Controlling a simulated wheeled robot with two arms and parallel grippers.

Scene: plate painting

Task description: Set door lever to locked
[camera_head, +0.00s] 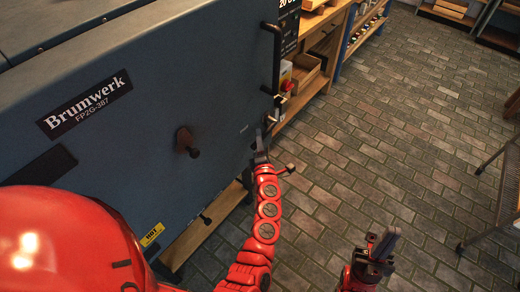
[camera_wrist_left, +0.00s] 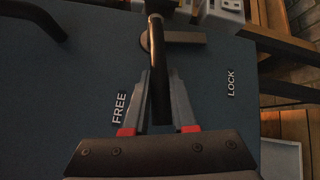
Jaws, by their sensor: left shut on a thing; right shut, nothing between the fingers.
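The blue-grey Brumwerk machine door (camera_head: 150,120) fills the left of the head view. My left gripper (camera_head: 262,148) is at its right edge, and the lever is too small to make out there. In the left wrist view the lever is a black rod (camera_wrist_left: 156,65), and my left gripper (camera_wrist_left: 160,88) is shut on it. The lever stands between a FREE label (camera_wrist_left: 119,108) on the left and a LOCK label (camera_wrist_left: 231,83) on the right, closer to FREE. My right gripper (camera_head: 386,242) is shut and empty over the floor, away from the door.
A dark vertical handle (camera_head: 276,60) is on the door's edge above my left gripper. A dark knob (camera_head: 187,141) sticks out of the door's middle. Wooden shelving (camera_head: 320,45) stands behind the machine. A metal rack (camera_head: 508,190) is at the right. The brick floor (camera_head: 400,120) between is clear.

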